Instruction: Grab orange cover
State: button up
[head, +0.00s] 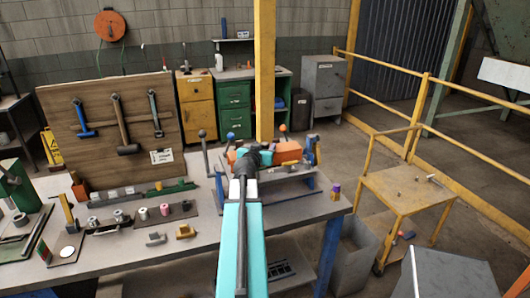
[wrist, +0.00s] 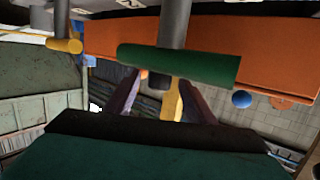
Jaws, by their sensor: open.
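The orange cover (head: 287,152) is a blocky orange piece on the fixture at the right part of the workbench in the head view. In the wrist view the orange cover (wrist: 255,50) is a wide orange surface across the top, partly hidden by a grey post and a green bar. My gripper (head: 258,152) is at the fixture, beside or over the cover's left part, and my arm hides some of it. In the wrist view my gripper (wrist: 158,92) has its two dark fingers apart, with nothing clearly between them. I cannot tell whether they touch the cover.
The green bar (wrist: 180,66) on a grey post crosses close before the fingers. Lever handles with balls (head: 203,134) stand by the fixture. The workbench (head: 110,262) holds several small parts. A yellow post (head: 264,70) rises behind, and a yellow side table (head: 405,190) stands right.

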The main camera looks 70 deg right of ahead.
jog(key=shift+x, duration=0.85)
jog(key=c, duration=1.3)
jog(key=shift+o, duration=0.2)
jog(key=shift+r, duration=0.1)
jog(key=shift+r+b, duration=0.6)
jog(key=shift+r, duration=4.3)
